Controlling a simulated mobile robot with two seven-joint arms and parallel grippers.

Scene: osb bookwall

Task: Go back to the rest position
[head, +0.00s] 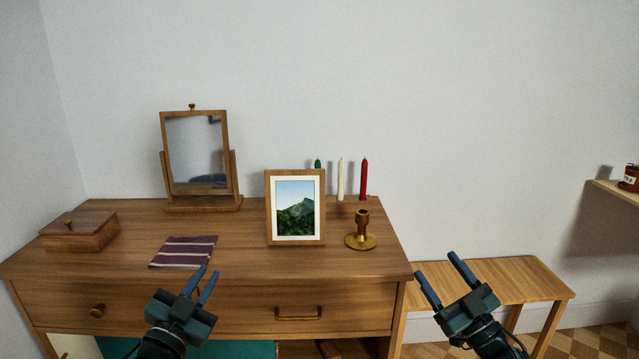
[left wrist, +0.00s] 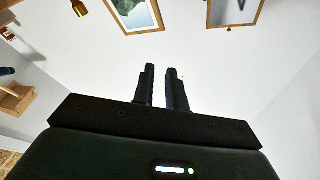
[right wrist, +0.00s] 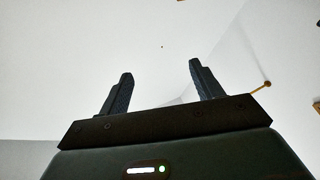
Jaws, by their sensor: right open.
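My left gripper (head: 205,268) is raised in front of the dresser, its fingertips pointing up. Its two fingers in the left wrist view (left wrist: 161,70) stand a narrow gap apart with nothing between them. My right gripper (head: 434,265) is raised to the right of the dresser, in front of a low wooden bench (head: 538,281). Its fingers in the right wrist view (right wrist: 160,70) are wide apart and empty. Neither gripper visibly touches anything.
The wooden dresser (head: 225,234) carries a mirror (head: 197,150), a picture frame (head: 296,242), a brass candle holder (head: 361,240), candles (head: 340,180), a striped cloth (head: 184,251) and a lidded box (head: 85,233). A shelf (head: 614,190) juts out at the right.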

